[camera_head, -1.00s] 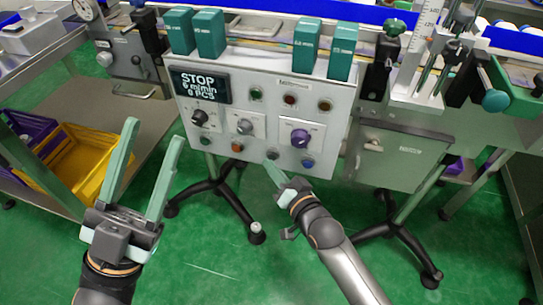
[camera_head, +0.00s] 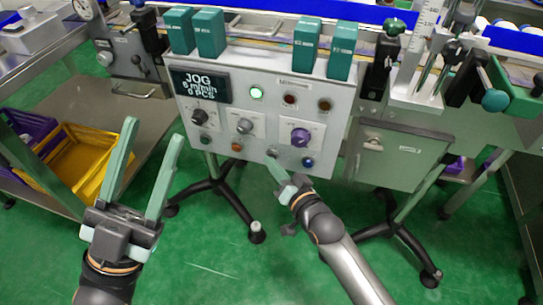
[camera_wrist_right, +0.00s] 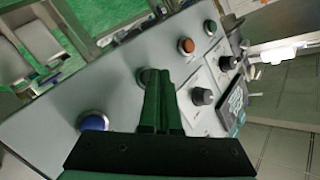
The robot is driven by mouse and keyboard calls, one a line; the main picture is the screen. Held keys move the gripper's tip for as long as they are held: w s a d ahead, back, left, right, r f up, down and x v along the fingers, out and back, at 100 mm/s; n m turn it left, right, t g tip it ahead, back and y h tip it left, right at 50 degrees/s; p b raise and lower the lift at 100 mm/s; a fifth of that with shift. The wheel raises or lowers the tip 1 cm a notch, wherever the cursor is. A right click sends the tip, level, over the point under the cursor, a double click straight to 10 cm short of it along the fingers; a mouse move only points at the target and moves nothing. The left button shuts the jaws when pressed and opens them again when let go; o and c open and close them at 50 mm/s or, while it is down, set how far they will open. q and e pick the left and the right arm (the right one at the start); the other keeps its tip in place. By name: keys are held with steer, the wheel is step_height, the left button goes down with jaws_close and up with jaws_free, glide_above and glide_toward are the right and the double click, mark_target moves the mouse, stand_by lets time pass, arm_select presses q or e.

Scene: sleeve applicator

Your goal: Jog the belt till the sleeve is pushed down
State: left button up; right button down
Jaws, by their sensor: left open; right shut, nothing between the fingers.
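The control panel (camera_head: 266,118) hangs on the front of the conveyor (camera_head: 270,42). Its display (camera_head: 199,87) reads JOG, 6 m/min and 0 PCS, and the green lamp (camera_head: 256,92) is lit. My right gripper (camera_head: 271,162) is shut and empty, its tips at the grey button (camera_wrist_right: 145,74) between the orange button (camera_wrist_right: 186,46) and the blue button (camera_wrist_right: 93,122). The fingers partly cover that button and seem to touch it. My left gripper (camera_head: 156,133) is open and empty, left of the panel. I cannot make out the sleeve.
Green blocks (camera_head: 342,52) stand above the panel. A yellow crate (camera_head: 75,163) sits on the left cart. Black stand legs (camera_head: 215,188) reach over the green floor.

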stand_by(0.4)
steer(key=shift+s+a+p, duration=0.25)
steer(key=shift+s+p, duration=0.4)
steer(key=shift+s, duration=0.1)
